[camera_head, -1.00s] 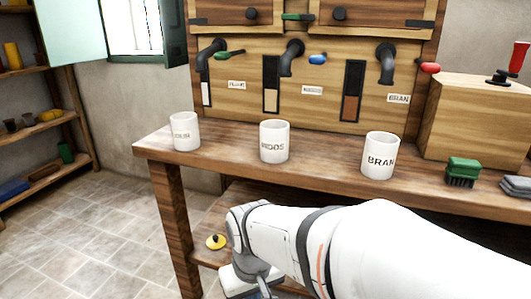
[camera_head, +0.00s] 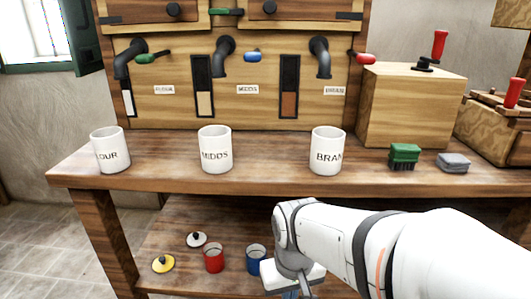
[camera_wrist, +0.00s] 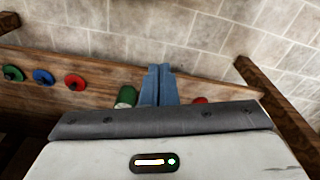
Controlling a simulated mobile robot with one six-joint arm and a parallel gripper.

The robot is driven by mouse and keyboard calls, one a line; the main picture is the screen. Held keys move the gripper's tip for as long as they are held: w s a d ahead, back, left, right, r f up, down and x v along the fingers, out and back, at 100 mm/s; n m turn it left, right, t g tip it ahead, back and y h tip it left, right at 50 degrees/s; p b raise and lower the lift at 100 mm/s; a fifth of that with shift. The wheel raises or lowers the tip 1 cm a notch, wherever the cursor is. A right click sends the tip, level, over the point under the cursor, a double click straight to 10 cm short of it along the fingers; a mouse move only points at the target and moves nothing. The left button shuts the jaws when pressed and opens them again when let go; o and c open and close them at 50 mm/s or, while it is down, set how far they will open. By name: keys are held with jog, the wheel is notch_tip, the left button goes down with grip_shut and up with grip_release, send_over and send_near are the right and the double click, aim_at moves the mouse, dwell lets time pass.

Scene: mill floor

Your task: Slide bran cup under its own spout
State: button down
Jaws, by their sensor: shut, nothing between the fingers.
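The white bran cup (camera_head: 326,152), lettered BRAN, stands upright on the wooden bench (camera_head: 270,178), near its front edge. The bran spout (camera_head: 321,58), a dark bent pipe, comes out of the panel behind and above the cup. The cup stands forward of the spout, roughly in line with it in the picture. My gripper shows in the wrist view (camera_wrist: 158,70) with its blue fingers together and nothing between them. In the head view it is low, below the bench top in front of the lower shelf, mostly cut off by the bottom edge. It is well apart from the cup.
The middlings cup (camera_head: 215,150) and flour cup (camera_head: 110,150) stand to the left. A green brush (camera_head: 404,156), a grey block (camera_head: 453,162) and a wooden box (camera_head: 410,105) are right of the bran cup.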

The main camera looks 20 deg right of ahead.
jog(key=shift+d+r, duration=0.1)
jog(key=shift+d, duration=0.1)
notch_tip(320, 180, up, 31)
jog(key=m+g+p, duration=0.1)
jog(key=m+p, duration=0.2)
jog(key=p, duration=3.6)
send_over(327, 151)
jog(key=s, duration=0.6)
jog(key=w+f, duration=0.1)
jog(key=f, duration=0.2)
jog(key=w+f, duration=0.1)
jog(key=f, duration=0.3)
jog(key=w+f, duration=0.1)
jog(key=f, duration=0.2)
jog(key=shift+d+f, duration=0.1)
jog(key=shift+f, duration=0.05)
jog(key=shift+w+d, duration=0.15)
jog(key=shift+w, duration=0.5)
jog(key=shift+w, duration=0.1)
